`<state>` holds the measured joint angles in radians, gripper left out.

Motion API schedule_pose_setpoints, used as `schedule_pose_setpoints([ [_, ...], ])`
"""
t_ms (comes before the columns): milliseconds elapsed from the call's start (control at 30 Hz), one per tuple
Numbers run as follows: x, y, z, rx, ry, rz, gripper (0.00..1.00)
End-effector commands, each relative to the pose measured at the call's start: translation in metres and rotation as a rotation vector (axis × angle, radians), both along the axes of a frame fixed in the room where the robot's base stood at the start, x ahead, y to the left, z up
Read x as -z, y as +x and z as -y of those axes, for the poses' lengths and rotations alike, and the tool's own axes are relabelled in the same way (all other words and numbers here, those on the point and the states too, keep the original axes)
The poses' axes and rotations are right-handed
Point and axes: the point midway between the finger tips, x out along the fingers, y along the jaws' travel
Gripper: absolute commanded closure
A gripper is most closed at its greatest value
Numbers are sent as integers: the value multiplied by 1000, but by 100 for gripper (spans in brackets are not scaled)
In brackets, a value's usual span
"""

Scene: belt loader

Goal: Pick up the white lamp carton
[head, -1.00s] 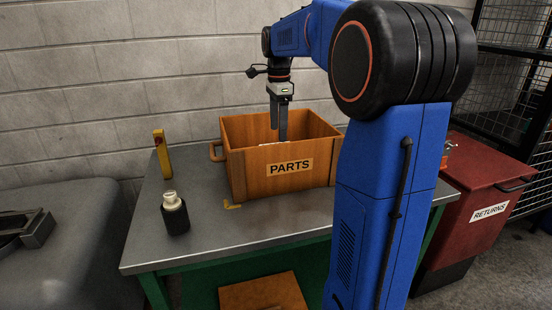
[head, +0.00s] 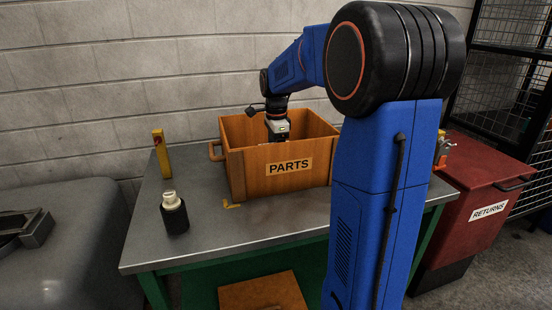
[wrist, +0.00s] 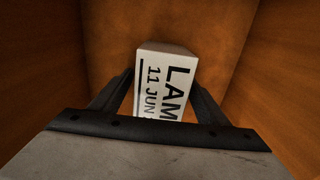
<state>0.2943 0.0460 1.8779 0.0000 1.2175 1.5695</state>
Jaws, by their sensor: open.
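The white lamp carton (wrist: 165,80) stands inside the orange box labelled PARTS (head: 240,178). Its face shows black print, "LAM" and "11 JUN", partly cut off by my gripper's body in the wrist view. My gripper (wrist: 163,90) is open, with one dark finger on each side of the carton. I cannot tell whether the fingers touch it. In the head view my gripper's body (head: 278,128) is down in the PARTS box, and the front wall hides the fingers and most of the carton.
The box stands on a grey-topped table (head: 140,250). A black bottle with a pale cap (head: 175,215) and a yellow post (head: 162,153) are on the left. A red RETURNS bin (head: 480,190) stands right. The box walls are close around my gripper.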

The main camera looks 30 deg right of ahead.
Motion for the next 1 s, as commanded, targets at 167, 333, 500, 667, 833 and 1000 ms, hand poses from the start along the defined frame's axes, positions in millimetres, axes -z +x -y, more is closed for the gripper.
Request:
schedule_pose_setpoints([
  [167,2,0,0,0,0,0,31],
  [333,2,0,0,0,0,0,50],
  [500,2,0,0,0,0,0,79],
  [667,2,0,0,0,0,0,79],
  [833,-6,1,0,0,-1,2,79],
  [1000,-33,1,0,0,-1,3,79],
])
